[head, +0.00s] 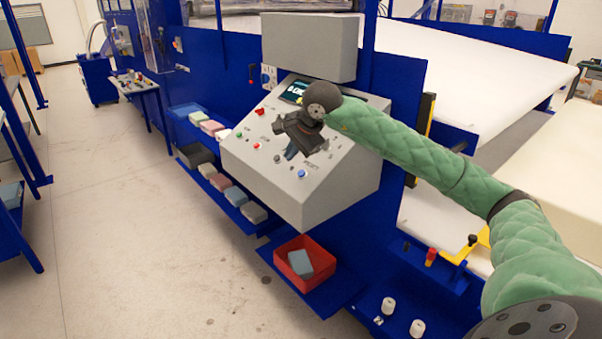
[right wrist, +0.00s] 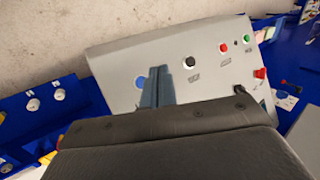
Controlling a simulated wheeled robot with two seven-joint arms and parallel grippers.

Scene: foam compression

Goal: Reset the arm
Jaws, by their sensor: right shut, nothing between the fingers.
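My right arm, in a green quilted cover, reaches in from the right in the head view. My right gripper (head: 291,151) is shut and empty, in front of the sloped face of the grey control panel (head: 345,185). In the right wrist view the shut fingers (right wrist: 157,86) point over the panel (right wrist: 120,55), beside a blue button (right wrist: 140,82). The panel also carries a black knob (right wrist: 189,62), a green button (right wrist: 222,48) and red controls. I cannot tell whether the fingertips touch the panel. My left gripper is out of view.
A red bin (head: 318,255) with a grey-blue block (head: 300,264) stands on a blue shelf below the panel. Colored foam blocks (head: 221,182) line racks to the left. A white conveyor bed (head: 480,75) lies behind. The floor (head: 140,220) at left is clear.

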